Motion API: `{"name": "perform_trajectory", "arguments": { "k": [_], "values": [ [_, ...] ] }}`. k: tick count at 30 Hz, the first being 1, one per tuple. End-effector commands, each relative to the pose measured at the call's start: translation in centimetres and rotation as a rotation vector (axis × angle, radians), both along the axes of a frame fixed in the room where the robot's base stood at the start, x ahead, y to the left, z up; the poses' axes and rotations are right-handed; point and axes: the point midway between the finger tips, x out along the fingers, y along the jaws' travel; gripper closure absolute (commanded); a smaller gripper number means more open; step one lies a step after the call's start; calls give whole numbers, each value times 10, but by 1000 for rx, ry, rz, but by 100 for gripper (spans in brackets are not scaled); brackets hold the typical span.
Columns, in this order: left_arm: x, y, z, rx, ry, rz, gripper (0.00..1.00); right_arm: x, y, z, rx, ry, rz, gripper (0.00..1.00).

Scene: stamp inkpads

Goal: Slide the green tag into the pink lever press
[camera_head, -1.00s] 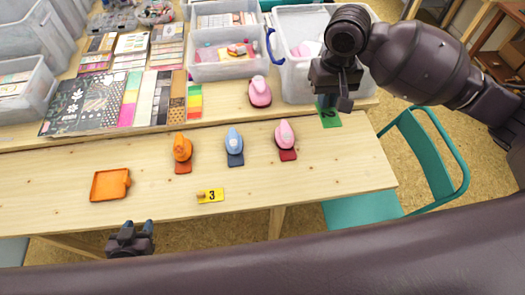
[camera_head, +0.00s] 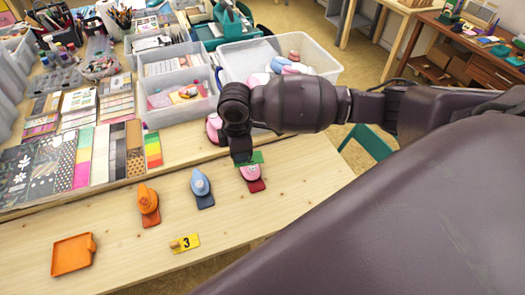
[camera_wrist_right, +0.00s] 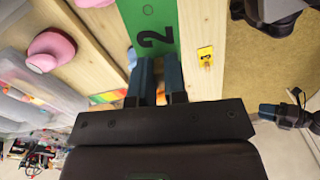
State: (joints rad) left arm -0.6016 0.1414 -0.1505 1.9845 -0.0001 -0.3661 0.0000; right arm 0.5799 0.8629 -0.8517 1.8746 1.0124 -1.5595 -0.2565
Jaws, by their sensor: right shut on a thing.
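A pink lever press (camera_head: 251,173) on a dark red base stands on the table at the right end of a row. My right gripper (camera_head: 243,160) is shut on the green tag (camera_head: 257,157), right behind the pink lever press in the head view. In the right wrist view the tag (camera_wrist_right: 150,35) shows a black "2" and extends away from the fingers (camera_wrist_right: 160,85).
A blue press (camera_head: 200,187), an orange press (camera_head: 148,204), an orange tray (camera_head: 73,254) and a yellow "3" tag (camera_head: 186,242) are on the table. Clear bins (camera_head: 280,50) stand behind.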

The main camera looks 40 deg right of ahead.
Motion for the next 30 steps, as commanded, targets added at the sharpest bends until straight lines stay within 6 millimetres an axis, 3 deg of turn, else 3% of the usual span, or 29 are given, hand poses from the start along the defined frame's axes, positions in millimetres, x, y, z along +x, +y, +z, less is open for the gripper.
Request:
{"name": "perform_trajectory", "arguments": {
  "k": [21,30],
  "values": [
    [0,0,-9,0,1,0,57,-23,-30,-101,-2,-16,1166,100],
    [0,0,-12,0,1,0,57,-35,-42,-134,-7,-18,1583,100]
  ]
}}
